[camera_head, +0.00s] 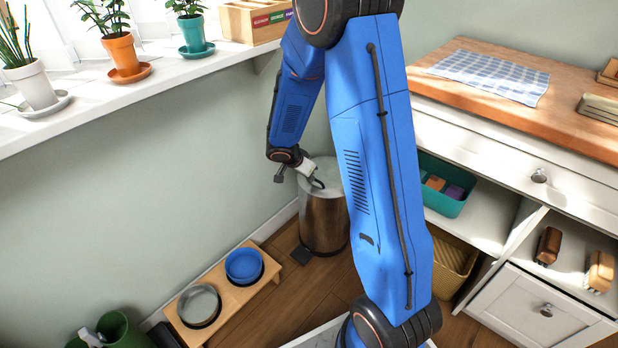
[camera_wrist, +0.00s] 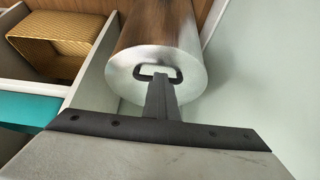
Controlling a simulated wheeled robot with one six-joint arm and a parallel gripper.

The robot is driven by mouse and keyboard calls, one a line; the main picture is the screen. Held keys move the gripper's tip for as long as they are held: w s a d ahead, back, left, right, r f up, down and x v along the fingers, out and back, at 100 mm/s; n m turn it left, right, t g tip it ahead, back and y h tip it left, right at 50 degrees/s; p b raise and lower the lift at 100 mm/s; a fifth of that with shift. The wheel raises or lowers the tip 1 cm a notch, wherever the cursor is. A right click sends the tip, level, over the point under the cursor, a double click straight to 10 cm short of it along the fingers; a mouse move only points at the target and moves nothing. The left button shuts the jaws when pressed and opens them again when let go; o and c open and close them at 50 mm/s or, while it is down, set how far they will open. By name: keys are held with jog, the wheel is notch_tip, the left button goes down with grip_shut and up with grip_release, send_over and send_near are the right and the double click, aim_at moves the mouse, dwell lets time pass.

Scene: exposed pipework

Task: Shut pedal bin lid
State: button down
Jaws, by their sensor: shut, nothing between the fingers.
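The pedal bin (camera_head: 323,218) is a brushed steel cylinder standing on the floor against the wall, partly behind my arm. Its pale metal lid (camera_head: 327,170) lies across the top and looks flat and down. The lid also shows in the wrist view (camera_wrist: 190,75), with a dark loop (camera_wrist: 158,68) over it. I cannot tell whether the loop belongs to the lid. A dark pedal (camera_head: 301,255) sticks out at the bin's foot. My gripper (camera_head: 316,182) is shut and empty at the lid. Its dark fingers (camera_wrist: 160,92) point at the lid; contact is unclear.
A low wooden stand with a blue bowl (camera_head: 244,264) and a metal bowl (camera_head: 199,304) is left of the bin. A shelf with potted plants (camera_head: 121,53) runs above. A white cabinet (camera_head: 490,145) with a teal box (camera_head: 444,186) and wicker basket (camera_head: 452,263) stands right.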

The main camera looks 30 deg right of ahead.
jog(key=s+a+r, duration=0.2)
jog(key=s+a, duration=0.1)
jog(key=a, duration=0.5)
jog(key=shift+s+a, duration=0.25)
jog(key=shift+s, duration=0.1)
jog(key=s+d+r+n+y, duration=0.1)
jog(key=s+d+r+n, duration=0.1)
jog(key=s+r, duration=0.55)
jog(key=s+d+r+n, duration=0.25)
jog(key=s+r, duration=0.35)
jog(key=r, duration=0.3)
jog(key=s+a+r+n+t+y, duration=0.1)
jog(key=s+r+n, duration=0.3)
jog(key=s, duration=0.5)
jog(key=s+a+r+n+t+y, duration=0.1)
jog(key=s+a+r+n+y, duration=0.2)
jog(key=s, duration=0.6)
jog(key=shift+a+r+n+y, duration=0.3)
jog(key=shift+a+r+n, duration=0.5)
jog(key=shift+n, duration=0.25)
